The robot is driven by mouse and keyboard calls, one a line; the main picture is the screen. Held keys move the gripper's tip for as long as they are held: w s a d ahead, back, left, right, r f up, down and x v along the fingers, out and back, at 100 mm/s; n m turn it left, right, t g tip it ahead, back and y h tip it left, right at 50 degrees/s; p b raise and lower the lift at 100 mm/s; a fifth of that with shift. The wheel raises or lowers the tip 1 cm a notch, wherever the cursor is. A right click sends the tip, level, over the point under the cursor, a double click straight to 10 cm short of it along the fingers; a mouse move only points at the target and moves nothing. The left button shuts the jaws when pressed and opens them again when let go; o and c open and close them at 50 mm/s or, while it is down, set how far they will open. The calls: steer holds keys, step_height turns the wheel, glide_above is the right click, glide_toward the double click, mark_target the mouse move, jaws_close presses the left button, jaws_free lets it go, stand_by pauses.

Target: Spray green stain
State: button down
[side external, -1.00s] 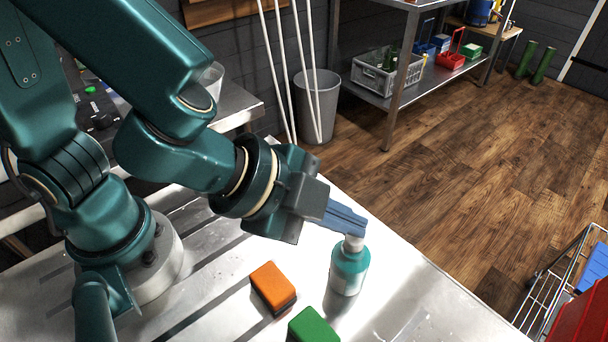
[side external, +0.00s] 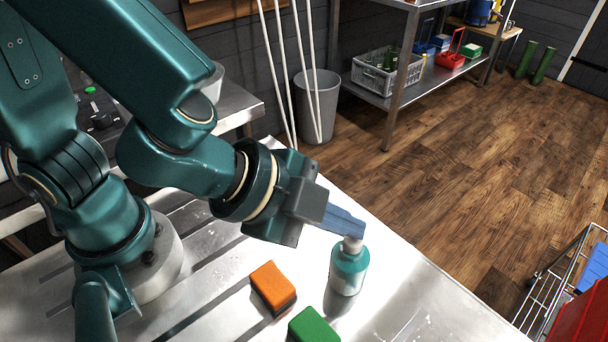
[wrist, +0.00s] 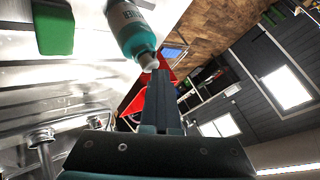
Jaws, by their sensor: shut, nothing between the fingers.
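A teal bottle (side external: 349,271) with a white top stands upright on the steel worktop (side external: 215,290). My gripper (side external: 360,230) is shut, with its blue-grey fingers together at the bottle's white top, above and beside it. Whether they touch it I cannot tell. In the wrist view the bottle (wrist: 133,32) and its white nozzle lie just beyond the fingertips (wrist: 159,76). Nothing shows between the fingers. No green stain can be made out; the green block near the front edge is a sponge (side external: 313,326).
An orange sponge (side external: 272,286) lies left of the bottle, close to the green one. A wire rack with a red bin (side external: 580,318) stands at the right. A grey bin (side external: 317,105) and shelving stand behind. The worktop right of the bottle is clear.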

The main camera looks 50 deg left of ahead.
mark_target(344, 240)
steer(key=shift+r, duration=3.25)
steer(key=shift+r, duration=0.1)
stand_by(0.3)
steer(key=shift+f, duration=3.55)
stand_by(0.3)
